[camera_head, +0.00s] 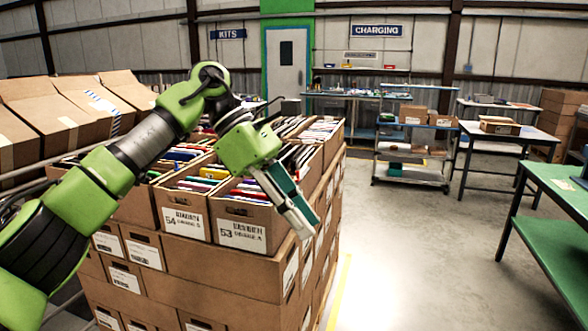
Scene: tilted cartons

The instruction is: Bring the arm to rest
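My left arm, green and black, comes in from the left and reaches over the stacked cartons. My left gripper (304,224) is at its end, with a green body, a teal part and pale grey fingers pointing down and to the right. The fingers are in front of the right corner of the carton marked 53 (240,232). No object shows between them, but the angle hides whether they are apart or together. The carton marked 54 (184,221) stands beside it, left of the gripper. My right gripper is not in view.
Open cartons full of colored folders top the stack. Tilted closed cartons (40,115) lie at the left. A wire cart (410,178), a dark table (510,133) and a green-topped bench (562,190) stand to the right. The grey floor (420,260) between stack and bench is clear.

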